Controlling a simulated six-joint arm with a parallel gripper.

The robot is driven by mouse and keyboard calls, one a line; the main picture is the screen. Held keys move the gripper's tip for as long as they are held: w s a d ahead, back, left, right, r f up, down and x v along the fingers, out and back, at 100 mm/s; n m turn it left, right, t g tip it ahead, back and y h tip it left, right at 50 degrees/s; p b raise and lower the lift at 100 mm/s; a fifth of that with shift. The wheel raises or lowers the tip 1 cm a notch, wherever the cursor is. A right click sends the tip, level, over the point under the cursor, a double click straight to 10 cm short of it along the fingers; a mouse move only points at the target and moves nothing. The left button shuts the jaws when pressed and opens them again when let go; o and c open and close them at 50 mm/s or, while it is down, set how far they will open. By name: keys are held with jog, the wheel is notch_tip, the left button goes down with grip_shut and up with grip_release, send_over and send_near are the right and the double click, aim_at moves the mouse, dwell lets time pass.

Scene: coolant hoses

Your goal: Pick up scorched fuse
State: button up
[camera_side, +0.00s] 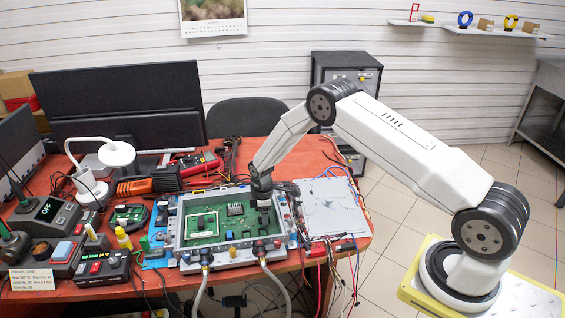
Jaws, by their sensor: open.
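My gripper (263,203) points down at the right part of a green circuit board (212,237). The board lies in a grey metal frame (178,256) on the table. My gripper is open; its fingertips are small and dark here, and I cannot tell whether they touch the board. I cannot make out a scorched fuse; it may be too small to see or hidden by my gripper.
Two hoses (199,297) run from the frame's front edge. A silver panel (333,206) with loose wires lies on the right. Soldering stations (45,212), a white lamp (117,154) and a red multimeter (198,163) crowd the left and back of the table.

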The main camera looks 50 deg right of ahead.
dwell(0.4)
grip_shut()
jog(key=shift+r, duration=0.2)
jog(key=shift+r, duration=0.9)
jog(key=s+a+r, duration=0.1)
jog(key=s+r, duration=0.9)
jog(key=s, duration=0.4)
jog(key=shift+a+r, duration=0.25)
jog(key=shift+r, duration=0.15)
